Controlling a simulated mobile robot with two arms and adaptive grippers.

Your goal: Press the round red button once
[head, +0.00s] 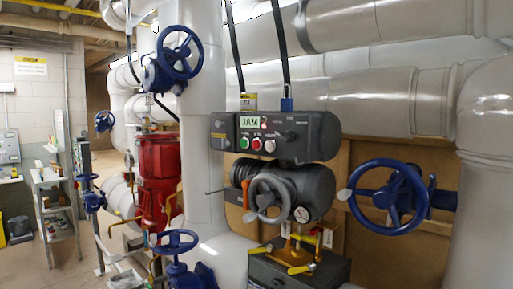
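The round red button (257,144) is on the front face of a dark grey control box (305,136) in the head view, right of centre. It sits between a green button (244,142) on its left and a white button (269,146) on its right. A small display (249,122) reading "JAM" is above the buttons. A black selector knob is on the right part of the face. Neither of my grippers shows in this view, and nothing covers the red button.
A grey handwheel (268,198) juts out below the control box. Blue handwheels stand at right (390,194), upper left (180,52) and lower left (174,241). A thick pale vertical pipe (205,130) is left of the box. A metal shelf (53,205) stands far left.

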